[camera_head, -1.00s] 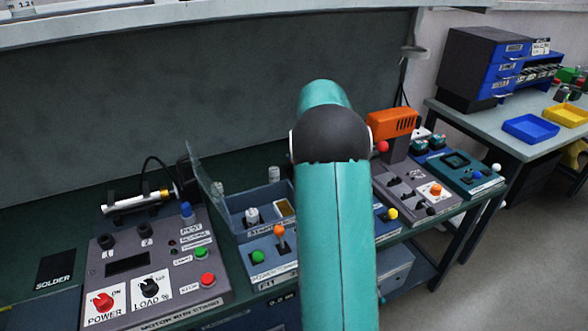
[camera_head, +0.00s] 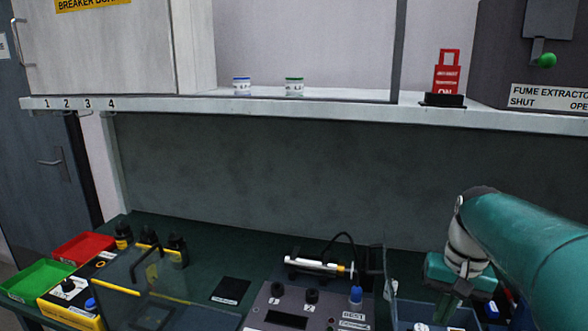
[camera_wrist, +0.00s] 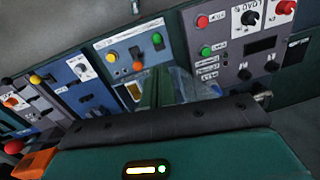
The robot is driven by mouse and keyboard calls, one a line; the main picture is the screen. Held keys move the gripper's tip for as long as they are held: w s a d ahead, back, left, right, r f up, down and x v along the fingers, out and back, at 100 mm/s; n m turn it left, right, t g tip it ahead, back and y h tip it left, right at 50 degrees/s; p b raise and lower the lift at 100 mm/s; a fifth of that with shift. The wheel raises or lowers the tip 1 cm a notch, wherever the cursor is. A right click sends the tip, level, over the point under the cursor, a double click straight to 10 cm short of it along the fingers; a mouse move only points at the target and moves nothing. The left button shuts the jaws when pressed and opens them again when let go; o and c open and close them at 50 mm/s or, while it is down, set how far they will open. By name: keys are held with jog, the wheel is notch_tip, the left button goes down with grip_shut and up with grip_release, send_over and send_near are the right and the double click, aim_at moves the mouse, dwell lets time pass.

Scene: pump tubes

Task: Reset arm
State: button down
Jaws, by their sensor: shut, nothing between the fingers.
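My gripper (camera_head: 446,308) is at the lower right of the head view, pointing down over the bench by the bin area at the right of the motor run stand. Its wrist and teal arm reach in from the right edge. In the wrist view my gripper (camera_wrist: 158,86) shows its green fingers together with nothing between them. The fingertips lie over a clear panel and a tray beside the grey motor run stand (camera_wrist: 225,52). The stand also shows in the head view (camera_head: 262,312). Whether the fingers touch anything is unclear.
Red (camera_head: 82,248) and green (camera_head: 38,279) bins sit at the bench's left end. A white shelf (camera_head: 170,103) spans above, with two small jars and a red tag block (camera_head: 447,75). A solder mat (camera_head: 231,291) lies on the bench. A blue-grey panel (camera_wrist: 130,45) borders the fingers.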

jog(key=s+a+f+n+t+h, duration=0.1)
jog(key=s+a+n+t, duration=0.3)
jog(key=s+a, duration=0.7)
jog(key=shift+a+f+t, duration=0.35)
jog(key=shift+a+t, duration=0.45)
jog(key=shift+a, duration=0.25)
